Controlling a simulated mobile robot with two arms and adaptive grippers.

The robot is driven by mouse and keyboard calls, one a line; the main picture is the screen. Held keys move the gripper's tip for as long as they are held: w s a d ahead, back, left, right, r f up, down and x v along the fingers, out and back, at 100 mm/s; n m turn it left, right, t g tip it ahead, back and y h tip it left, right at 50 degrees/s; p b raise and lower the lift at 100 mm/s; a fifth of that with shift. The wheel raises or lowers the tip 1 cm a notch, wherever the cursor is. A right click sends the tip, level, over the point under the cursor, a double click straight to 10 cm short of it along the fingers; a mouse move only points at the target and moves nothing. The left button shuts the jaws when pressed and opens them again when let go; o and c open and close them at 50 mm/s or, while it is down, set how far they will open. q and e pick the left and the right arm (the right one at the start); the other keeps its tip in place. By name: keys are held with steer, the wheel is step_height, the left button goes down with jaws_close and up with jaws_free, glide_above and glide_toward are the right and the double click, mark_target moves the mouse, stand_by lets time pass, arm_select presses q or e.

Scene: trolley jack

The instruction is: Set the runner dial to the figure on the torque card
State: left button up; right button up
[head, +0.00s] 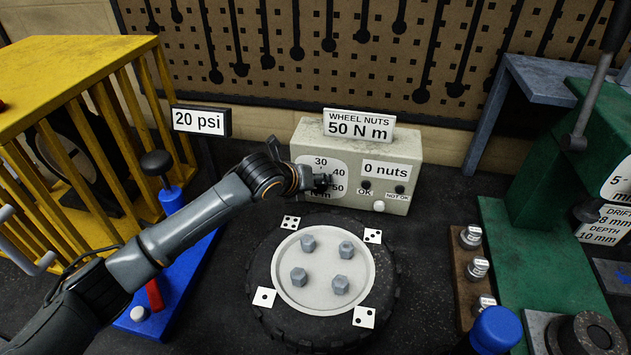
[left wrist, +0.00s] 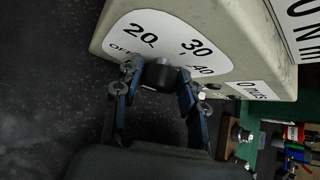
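The runner box (head: 400,150) is a pale grey box at the back with a white dial face (head: 312,167) marked in N m. The torque card (head: 359,125) on top reads "WHEEL NUTS 50 N m". My left gripper (head: 322,184) is at the dial and hides part of its face. In the left wrist view, its two fingers (left wrist: 159,78) close in on both sides of the black dial knob (left wrist: 160,74). The wrist view shows OFF, 20, 30 and 40 on the face (left wrist: 168,38). The knob's pointer is hidden or too small to read. My right gripper is not in view.
A display on the box reads "0 nuts" (head: 385,169), above OK and NOT OK buttons. A tyre (head: 262,318) with several nuts on its plate lies in front. A yellow cage (head: 95,50) stands left, a green press (head: 545,230) right. A "20 psi" sign (head: 198,121) stands behind my arm.

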arm_select(q)
steer(key=o, duration=0.3)
steer(key=v, duration=1.2)
steer(key=shift+f, duration=0.1)
